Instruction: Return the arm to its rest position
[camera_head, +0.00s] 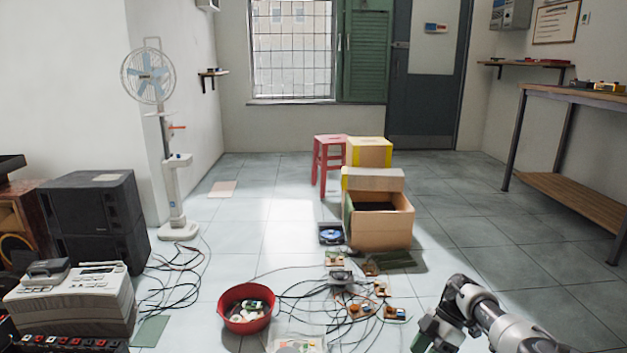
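My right arm comes in at the bottom right, bent at a dark joint. Its gripper end (423,340) points down and left, low in the frame near the bottom edge. A dark greenish block shape is at that end; I cannot tell whether it is part of the gripper or something held. The fingers are too small and partly cut off to show whether they are open or shut. My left gripper is not in view.
A red bowl (228,322) with small parts, tangled black cables and small circuit boards (396,313) lie on the floor left of my arm. An open cardboard box (384,232) stands behind. A workbench (573,94) is at right; the floor between is clear.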

